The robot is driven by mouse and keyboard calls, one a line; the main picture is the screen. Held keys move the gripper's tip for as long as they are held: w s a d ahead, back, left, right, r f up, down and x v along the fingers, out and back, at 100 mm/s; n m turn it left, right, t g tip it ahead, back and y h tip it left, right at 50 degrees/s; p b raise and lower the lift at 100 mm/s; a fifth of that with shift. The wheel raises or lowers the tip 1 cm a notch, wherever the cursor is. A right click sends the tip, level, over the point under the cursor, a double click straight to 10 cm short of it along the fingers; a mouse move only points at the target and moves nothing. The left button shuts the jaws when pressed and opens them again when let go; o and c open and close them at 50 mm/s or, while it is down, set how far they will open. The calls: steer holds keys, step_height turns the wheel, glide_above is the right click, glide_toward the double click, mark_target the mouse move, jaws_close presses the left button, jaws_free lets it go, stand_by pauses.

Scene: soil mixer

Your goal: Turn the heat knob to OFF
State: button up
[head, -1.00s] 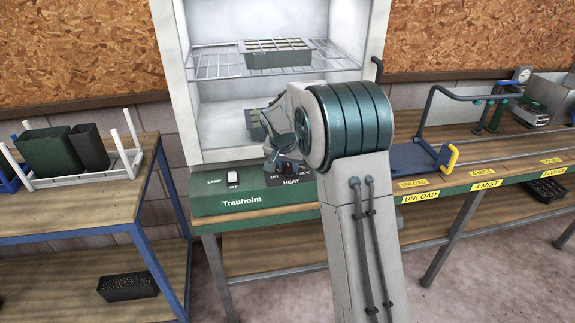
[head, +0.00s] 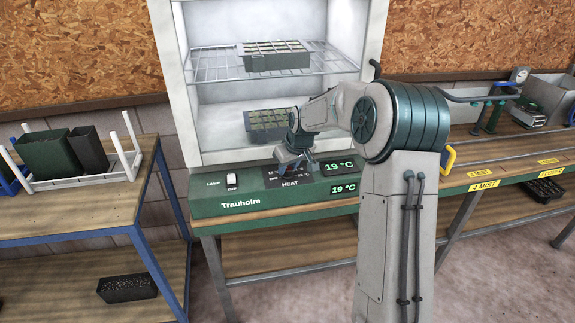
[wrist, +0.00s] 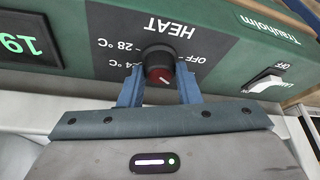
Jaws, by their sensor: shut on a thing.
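The heat knob (wrist: 160,66) is black with a reddish face and a pale pointer line. It sits on the dark HEAT panel (wrist: 215,20), which appears upside down in the wrist view, with OFF and temperature marks around it. My gripper (wrist: 160,82) has one blue-grey finger on each side of the knob and is shut on it. I cannot tell for certain which mark the pointer line meets. In the head view my gripper (head: 296,168) is at the HEAT panel (head: 275,183) on the green cabinet base and hides the knob.
A white lamp switch (head: 231,181) is on the same base, left of the HEAT panel. Two displays (head: 338,167) on its right read 19 °C. Seed trays (head: 275,56) stand inside the open white cabinet above. A side table (head: 95,205) with pots is at left.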

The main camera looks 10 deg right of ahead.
steer(key=n, duration=0.2)
steer(key=n+y, duration=0.1)
steer(key=n, duration=0.1)
steer(key=shift+w+d+n+g+y+p, duration=0.1)
steer(key=shift+d+n+g+y+p, duration=0.05)
steer(key=shift+n+g+y+p, duration=0.2)
steer(key=n+g, duration=0.1)
steer(key=n, duration=0.1)
steer(key=n+y+p, duration=0.1)
steer(key=n, duration=0.1)
steer(key=shift+n+g, duration=0.25)
steer(key=shift+g, duration=0.1)
steer(key=o, duration=1)
steer(key=b+v, duration=0.1)
steer(key=v, duration=1.3)
steer(key=shift+w, duration=0.1)
